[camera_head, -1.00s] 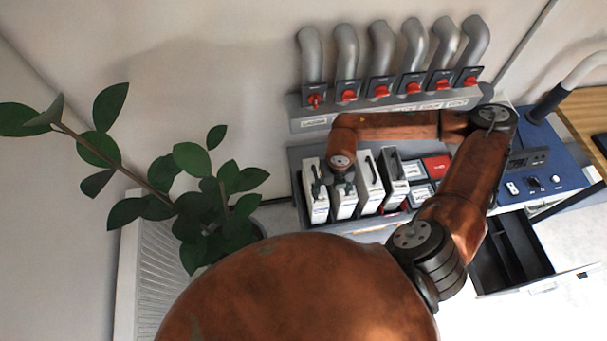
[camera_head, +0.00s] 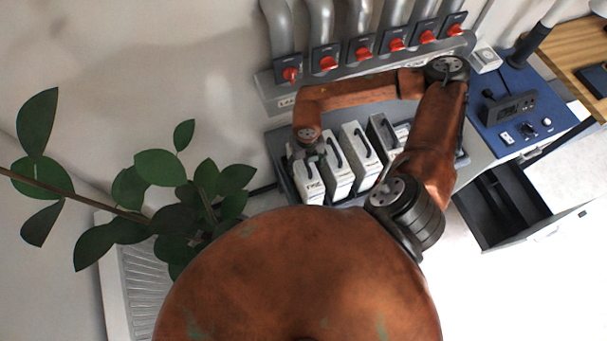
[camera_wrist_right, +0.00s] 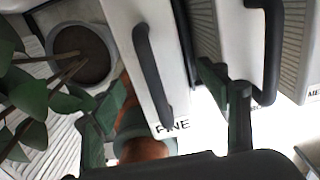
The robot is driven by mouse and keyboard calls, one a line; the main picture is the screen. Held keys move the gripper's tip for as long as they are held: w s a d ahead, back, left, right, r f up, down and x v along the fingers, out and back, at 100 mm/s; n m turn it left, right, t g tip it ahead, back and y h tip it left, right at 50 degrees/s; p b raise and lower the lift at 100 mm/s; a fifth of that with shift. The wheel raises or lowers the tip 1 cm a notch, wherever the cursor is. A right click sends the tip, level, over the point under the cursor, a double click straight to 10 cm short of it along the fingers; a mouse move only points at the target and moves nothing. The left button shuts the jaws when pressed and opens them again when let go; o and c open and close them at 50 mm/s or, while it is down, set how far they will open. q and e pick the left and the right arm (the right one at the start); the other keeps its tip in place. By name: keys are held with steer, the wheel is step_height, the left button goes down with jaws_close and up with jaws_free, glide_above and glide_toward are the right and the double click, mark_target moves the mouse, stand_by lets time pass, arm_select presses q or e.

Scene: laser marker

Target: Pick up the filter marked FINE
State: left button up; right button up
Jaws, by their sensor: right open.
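The filter marked FINE (camera_wrist_right: 140,30) is a white upright box with a black handle (camera_wrist_right: 153,75) in the right wrist view. Its FINE lettering shows near the lower end of its face. In the head view it appears to be the leftmost filter (camera_head: 311,188) in the row. My right gripper (camera_wrist_right: 168,112) is open, with one finger on each side of the filter's handle end; I cannot tell whether either finger touches it. In the head view my right gripper (camera_head: 314,152) is at the top of that filter, partly hidden by my wrist. My left gripper is not in view.
Close to the right stand more white filters (camera_head: 337,171) with black handles. Behind is a grey manifold with red knobs (camera_head: 328,64) and pipes. A leafy plant (camera_head: 165,195) is at left. An open drawer (camera_head: 500,208) and blue machine (camera_head: 515,110) are at right.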

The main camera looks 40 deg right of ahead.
steer(key=shift+a+f, duration=0.1)
steer(key=shift+f, duration=0.75)
steer(key=f, duration=0.2)
steer(key=w+f+p, duration=0.1)
steer(key=f, duration=0.1)
steer(key=shift+f, duration=0.5)
steer(key=shift+c, duration=0.2)
steer(key=shift+d, duration=0.2)
steer(key=shift+c, duration=0.8)
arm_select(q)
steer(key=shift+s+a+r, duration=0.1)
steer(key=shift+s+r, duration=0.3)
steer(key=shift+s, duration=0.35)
arm_select(e)
steer(key=c, duration=1.7)
steer(key=shift+o, duration=0.2)
